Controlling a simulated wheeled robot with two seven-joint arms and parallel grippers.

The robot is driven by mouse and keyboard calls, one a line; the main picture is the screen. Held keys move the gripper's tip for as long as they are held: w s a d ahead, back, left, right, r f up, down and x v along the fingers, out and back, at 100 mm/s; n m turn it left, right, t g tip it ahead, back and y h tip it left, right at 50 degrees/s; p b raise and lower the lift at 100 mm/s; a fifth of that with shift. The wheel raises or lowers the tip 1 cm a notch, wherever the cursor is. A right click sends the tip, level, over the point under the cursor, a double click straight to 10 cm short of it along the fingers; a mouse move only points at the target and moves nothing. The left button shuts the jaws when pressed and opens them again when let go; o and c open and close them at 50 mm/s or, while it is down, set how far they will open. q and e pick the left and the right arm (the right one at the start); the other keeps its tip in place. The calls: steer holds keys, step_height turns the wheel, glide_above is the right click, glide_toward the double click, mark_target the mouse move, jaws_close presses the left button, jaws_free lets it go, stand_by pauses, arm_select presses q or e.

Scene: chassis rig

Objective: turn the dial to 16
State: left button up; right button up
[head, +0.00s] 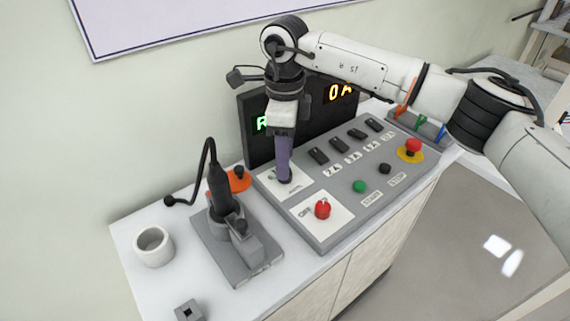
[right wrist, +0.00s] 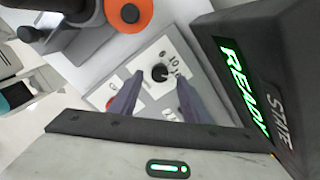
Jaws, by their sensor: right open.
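The dial is a small black knob (right wrist: 159,73) on a white plate with printed numbers, on the grey control panel (head: 322,242). In the head view my right gripper (head: 285,180) points down over this plate (head: 272,183) and hides most of the dial. In the right wrist view the two fingers of my right gripper (right wrist: 154,97) are apart, with the dial between and just beyond their tips. I cannot tell whether they touch it. Where the dial points is too small to read. My left gripper is not in view.
A red knob (head: 322,209), green button (head: 359,186), black switches and a red emergency button (head: 413,146) share the panel. A dark display (head: 258,125) stands behind, reading READY in green. Left are a black-handled tool on a grey base (head: 240,262) and a white cup (head: 153,246).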

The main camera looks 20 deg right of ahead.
step_height(320, 180, up, 8)
steer(key=shift+f, duration=0.25)
stand_by(0.4)
